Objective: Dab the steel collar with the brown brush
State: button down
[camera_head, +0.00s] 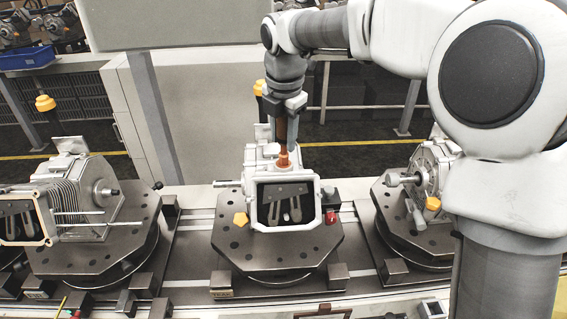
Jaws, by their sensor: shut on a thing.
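My gripper (285,140) points straight down over the middle fixture and is shut on the brown brush (281,129). The brush is upright. Its orange-brown lower end (283,158) is at the top of the pale metal housing (263,217); I cannot tell whether it touches. I cannot surely tell the steel collar apart from the other metal parts at this size. The spot right under the brush is partly hidden by the brush and gripper.
The housing sits on a dark octagonal plate (236,254) with a yellow-orange piece (240,219) and a red piece (331,216) beside it. Similar units stand on the left (92,196) and right (429,176). My arm covers the right side. A grey panel (190,22) hangs behind.

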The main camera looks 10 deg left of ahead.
jog(key=shift+w+p+v, duration=0.2)
jog(key=shift+p+v, duration=0.55)
jog(key=shift+v, duration=0.1)
jog(key=shift+w+p+v, duration=0.15)
jog(key=shift+p+v, duration=0.55)
jog(key=shift+v, duration=0.15)
jog(key=shift+w+p+v, duration=0.2)
jog(key=shift+p+v, duration=0.55)
jog(key=shift+v, duration=0.1)
jog(key=shift+a+r, duration=0.15)
jog(key=shift+r, duration=0.85)
